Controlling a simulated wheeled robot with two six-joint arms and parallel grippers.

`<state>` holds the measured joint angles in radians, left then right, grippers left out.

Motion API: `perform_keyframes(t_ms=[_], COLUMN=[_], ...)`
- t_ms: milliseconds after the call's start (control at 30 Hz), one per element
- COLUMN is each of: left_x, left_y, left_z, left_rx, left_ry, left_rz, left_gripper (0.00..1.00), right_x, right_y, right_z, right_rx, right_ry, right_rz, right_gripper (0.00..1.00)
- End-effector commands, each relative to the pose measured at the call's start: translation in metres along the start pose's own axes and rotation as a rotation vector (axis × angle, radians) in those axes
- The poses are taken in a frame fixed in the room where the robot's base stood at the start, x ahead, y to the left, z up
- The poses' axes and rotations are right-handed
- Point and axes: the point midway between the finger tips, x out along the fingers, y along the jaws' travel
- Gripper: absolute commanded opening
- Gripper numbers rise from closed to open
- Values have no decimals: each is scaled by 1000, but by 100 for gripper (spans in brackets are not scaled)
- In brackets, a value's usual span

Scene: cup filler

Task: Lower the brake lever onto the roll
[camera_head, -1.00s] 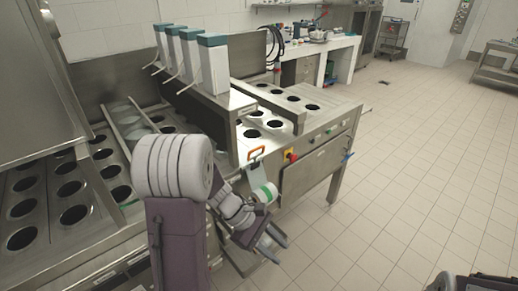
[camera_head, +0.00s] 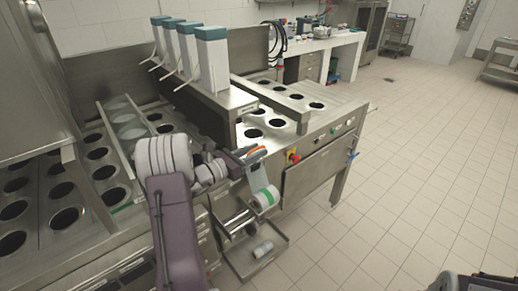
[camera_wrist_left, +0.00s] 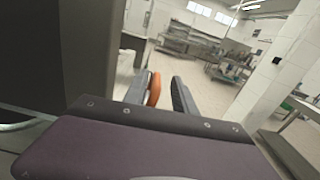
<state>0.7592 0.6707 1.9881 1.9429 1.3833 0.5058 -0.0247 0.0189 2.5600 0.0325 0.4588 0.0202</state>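The brake lever's orange handle (camera_head: 257,151) is raised above the roll at the front of the machine. The roll (camera_head: 265,198), white with a green band, sits below it, with a pale strip of film rising from it. My left gripper (camera_head: 254,156) is up at the handle. In the left wrist view, the orange handle (camera_wrist_left: 154,89) lies between the two fingers (camera_wrist_left: 160,90), close to the left finger, with a gap to the right finger. The gripper is open around it. The rest of the lever is hard to make out. My right gripper is not in view.
A metal tray (camera_head: 281,243) with a small pale roll (camera_head: 263,249) sticks out below the roll. A red and yellow switch (camera_head: 293,157) is close to the right. Tall white dispensers (camera_head: 212,60) stand behind. The tiled floor (camera_head: 430,180) at right is clear.

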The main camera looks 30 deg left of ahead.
Motion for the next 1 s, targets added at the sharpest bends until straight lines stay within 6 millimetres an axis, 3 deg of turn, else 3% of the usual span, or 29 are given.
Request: perform_keyframes(t_ms=[133, 400, 500, 533, 1000], left_x=[15, 17, 17, 17, 17], left_y=[0, 0, 0, 0, 0], left_z=[0, 0, 0, 0, 0], left_rx=[0, 1, 1, 1, 1], left_ry=[0, 1, 1, 1, 1], left_rz=[-1, 0, 0, 0, -1], left_gripper=[32, 32, 5, 0, 0], right_x=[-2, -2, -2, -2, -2], right_y=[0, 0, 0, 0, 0], right_z=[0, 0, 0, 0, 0], right_rx=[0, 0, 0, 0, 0], right_ry=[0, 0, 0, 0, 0], right_rz=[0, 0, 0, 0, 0], right_gripper=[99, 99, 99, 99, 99])
